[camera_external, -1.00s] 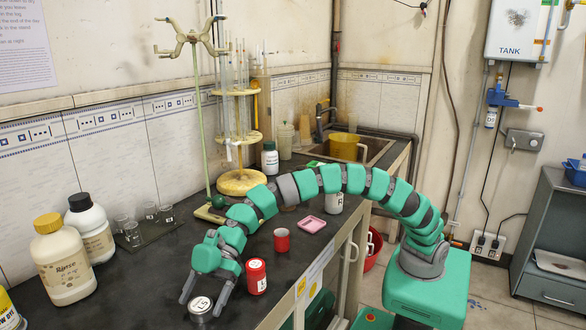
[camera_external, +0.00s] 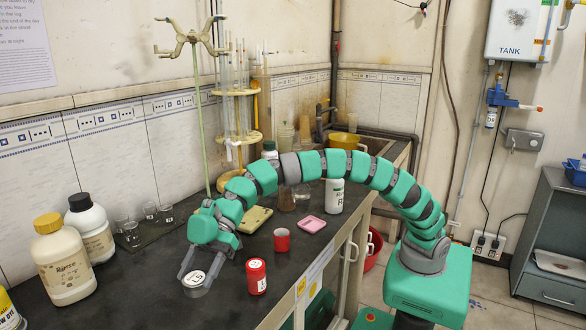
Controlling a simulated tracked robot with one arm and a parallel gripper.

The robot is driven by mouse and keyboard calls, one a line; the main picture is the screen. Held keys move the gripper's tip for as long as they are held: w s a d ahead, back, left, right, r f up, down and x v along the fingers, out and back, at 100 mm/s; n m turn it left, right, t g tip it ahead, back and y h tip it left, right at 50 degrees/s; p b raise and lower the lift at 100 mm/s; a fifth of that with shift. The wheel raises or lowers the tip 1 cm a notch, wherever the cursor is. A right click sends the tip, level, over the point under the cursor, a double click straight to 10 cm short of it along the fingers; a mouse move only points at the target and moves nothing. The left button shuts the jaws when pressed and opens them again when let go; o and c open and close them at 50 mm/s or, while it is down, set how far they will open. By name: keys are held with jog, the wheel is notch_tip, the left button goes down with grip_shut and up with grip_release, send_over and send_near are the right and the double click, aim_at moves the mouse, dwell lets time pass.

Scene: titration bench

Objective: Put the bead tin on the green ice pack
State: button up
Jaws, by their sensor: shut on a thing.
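The bead tin appears to be the small silver-grey tin (camera_external: 195,285) with a white, dark-lettered lid, at the front left of the bench. My gripper (camera_external: 204,275) points down, its fingers closed around the sides of the tin. The tin seems a little above the bench and slightly tilted; the exact gap is hard to judge. A flat yellow-green slab (camera_external: 256,218) lies behind my gripper, partly covered by my arm. I cannot tell for sure whether it is the ice pack.
A red labelled jar (camera_external: 257,277) stands close right of my gripper. A red cup (camera_external: 282,240) and pink tray (camera_external: 312,224) are further back. Two white bottles (camera_external: 63,262) (camera_external: 92,228) stand left. Glass beakers (camera_external: 150,211) stand behind. The dark bench (camera_external: 140,285) is clear left of the tin.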

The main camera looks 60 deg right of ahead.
jog(key=shift+r, duration=0.95)
jog(key=w+d+r+m+t+h+b, duration=0.1)
jog(key=w+d+r+m+t, duration=0.15)
jog(key=w+d, duration=0.6)
jog(key=w+d+r+m+t+b, duration=0.1)
jog(key=w+d+r+m+t, duration=0.15)
jog(key=d, duration=1.15)
jog(key=w+d+r+m+t+h+b, duration=0.15)
jog(key=w+d+m+t, duration=0.25)
jog(key=w+d, duration=0.5)
jog(key=s+d+f+m+t+h+p, duration=0.2)
jog(key=d+f+m+h, duration=0.15)
jog(key=d, duration=1.75)
jog(key=s+d+f+m+t+h+p, duration=0.2)
jog(key=s+d+m+t, duration=0.15)
jog(key=d, duration=1.75)
jog(key=s+d+f+m+h+p, duration=0.2)
jog(key=s+d+f+m+h, duration=0.1)
jog(key=s+d, duration=1.1)
jog(key=w+d, duration=0.2)
jog(key=w, duration=0.2)
jog(key=w+d+f+b, duration=0.1)
jog(key=w+d, duration=0.1)
jog(key=w, duration=0.3)
jog(key=w+d, duration=0.2)
jog(key=w, duration=0.2)
jog(key=shift+w+f, duration=0.3)
jog(key=shift+f+b, duration=0.8)
jog(key=shift+f, duration=0.85)
